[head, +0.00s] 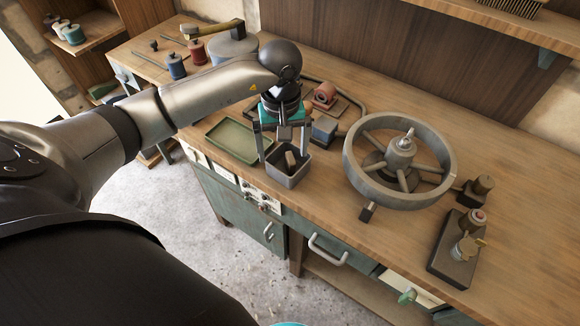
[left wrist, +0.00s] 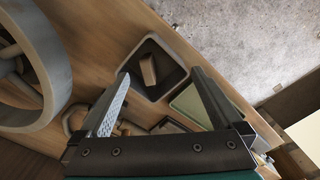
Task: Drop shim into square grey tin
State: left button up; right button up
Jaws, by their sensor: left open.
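The square grey tin (head: 284,180) stands on the workbench near its front edge; it also shows in the left wrist view (left wrist: 174,64). A small tan-brown block, seemingly the shim (head: 291,159), is inside the tin, tilted; it also shows in the left wrist view (left wrist: 149,69). My left gripper (head: 282,150) is over the tin, fingers pointing down. In the left wrist view its fingers (left wrist: 160,73) are wide apart on either side of the tin, with nothing held between them. My right gripper is not in view.
A green tray (head: 232,140) lies left of the tin. A blue-grey block (head: 324,130) and a belt loop with a copper-coloured part (head: 324,95) are behind it. A large grey spoked wheel (head: 446,190) is on the right. Bare bench lies between tin and wheel.

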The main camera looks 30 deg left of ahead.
pick_arm(q)
notch_tip(320, 180, up, 14)
jog(key=shift+r, duration=0.15)
dwell(0.5)
